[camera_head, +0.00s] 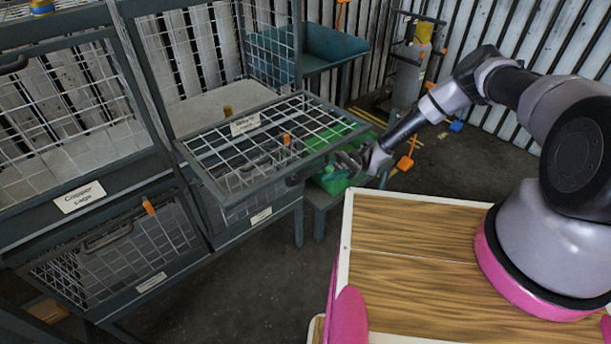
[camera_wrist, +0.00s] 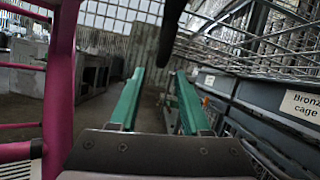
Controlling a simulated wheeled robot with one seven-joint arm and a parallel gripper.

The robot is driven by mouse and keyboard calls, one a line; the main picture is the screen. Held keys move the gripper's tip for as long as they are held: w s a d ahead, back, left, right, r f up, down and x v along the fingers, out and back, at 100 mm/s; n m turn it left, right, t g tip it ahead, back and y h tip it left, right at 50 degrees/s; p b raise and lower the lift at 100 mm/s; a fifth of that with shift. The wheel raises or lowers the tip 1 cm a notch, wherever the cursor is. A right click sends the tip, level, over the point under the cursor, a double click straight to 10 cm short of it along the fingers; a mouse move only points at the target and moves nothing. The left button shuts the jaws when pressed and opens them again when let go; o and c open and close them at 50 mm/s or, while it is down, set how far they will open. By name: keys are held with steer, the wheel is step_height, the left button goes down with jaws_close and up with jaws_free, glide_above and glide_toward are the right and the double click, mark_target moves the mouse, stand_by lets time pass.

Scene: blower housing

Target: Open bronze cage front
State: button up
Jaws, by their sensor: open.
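The bronze cage front (camera_head: 330,119) is a grey-framed wire mesh panel. It is swung outward and lies about level, away from the cage opening. The label "Bronze cage" (camera_head: 245,124) is at its inner edge; it also shows at the right in the wrist view (camera_wrist: 302,105), below the mesh (camera_wrist: 250,42). My gripper (camera_head: 347,163) is by the panel's outer, near side. Its green fingers (camera_wrist: 157,98) are apart with nothing between them. A dark bar (camera_wrist: 172,32) crosses above them, perhaps the handle. I cannot tell whether my gripper touches the panel.
The copper cage (camera_head: 80,197) is at the left, with its upper mesh front upright. Lower mesh fronts are below both cages. A green bin (camera_head: 335,182) is beneath my gripper. A blue-grey tray (camera_head: 335,45) and a sprayer (camera_head: 408,65) are behind. Dark floor (camera_head: 265,290) is clear in front.

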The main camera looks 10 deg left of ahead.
mark_target(313, 173)
steer(key=x, duration=0.6)
steer(key=shift+r, duration=0.1)
jaws_close()
stand_by(1.3)
